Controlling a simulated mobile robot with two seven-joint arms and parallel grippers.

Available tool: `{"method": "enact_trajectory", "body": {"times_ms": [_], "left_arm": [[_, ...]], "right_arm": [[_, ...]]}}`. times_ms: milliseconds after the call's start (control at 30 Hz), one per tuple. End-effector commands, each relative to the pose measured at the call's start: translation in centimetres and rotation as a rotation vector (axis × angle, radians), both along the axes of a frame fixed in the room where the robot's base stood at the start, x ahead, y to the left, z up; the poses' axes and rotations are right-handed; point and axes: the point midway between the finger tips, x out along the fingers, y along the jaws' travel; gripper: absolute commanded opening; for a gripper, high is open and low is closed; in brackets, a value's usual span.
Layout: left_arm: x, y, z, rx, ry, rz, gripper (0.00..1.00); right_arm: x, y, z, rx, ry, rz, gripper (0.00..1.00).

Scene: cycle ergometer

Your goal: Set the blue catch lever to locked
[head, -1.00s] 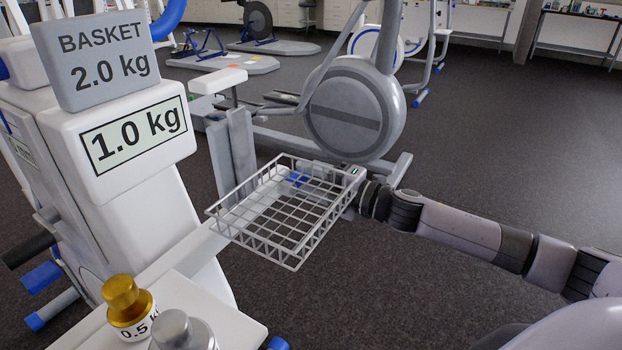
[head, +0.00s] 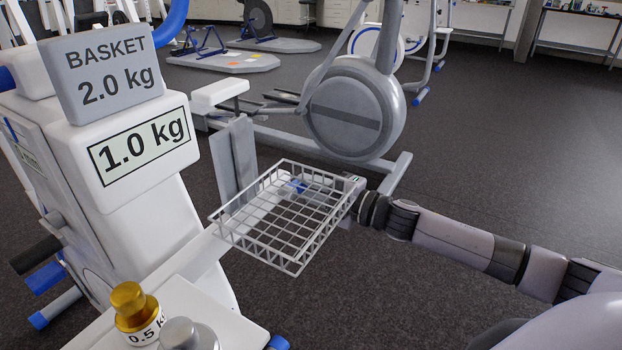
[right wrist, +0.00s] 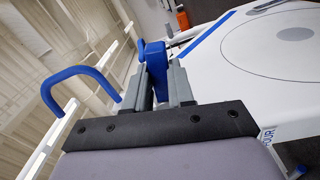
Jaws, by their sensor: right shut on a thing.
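The blue catch lever (right wrist: 153,62) stands between the two grey fingers of my right gripper (right wrist: 160,76) in the right wrist view. The fingers are shut on it. In the head view a small blue part, apparently the lever (head: 297,186), shows through the wire basket. My right gripper (head: 314,184) reaches in from the right behind the basket's mesh, so its fingertips are partly hidden. The lever's lock marking cannot be made out. My left gripper is not in view.
The white wire basket (head: 278,266) lies in front of the gripper. The white ergometer housing (head: 135,153) bears weight labels at left. A brass weight (head: 129,298) and a grey weight (head: 184,334) stand at lower left. Floor (head: 480,150) at right is clear.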

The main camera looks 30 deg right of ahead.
Motion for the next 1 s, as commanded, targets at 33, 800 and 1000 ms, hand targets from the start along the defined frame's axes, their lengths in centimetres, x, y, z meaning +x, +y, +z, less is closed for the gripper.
{"method": "enact_trajectory", "body": {"times_ms": [33,800,1000], "left_arm": [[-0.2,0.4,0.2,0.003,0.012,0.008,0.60],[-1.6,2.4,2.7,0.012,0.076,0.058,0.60],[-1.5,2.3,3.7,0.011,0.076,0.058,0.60]], "right_arm": [[-0.1,0.0,0.1,0.038,0.025,-0.002,0.00],[-1.1,1.7,-2.9,0.659,0.392,-0.003,0.00],[-1.4,2.3,-3.3,0.788,0.467,-0.004,0.00]]}}
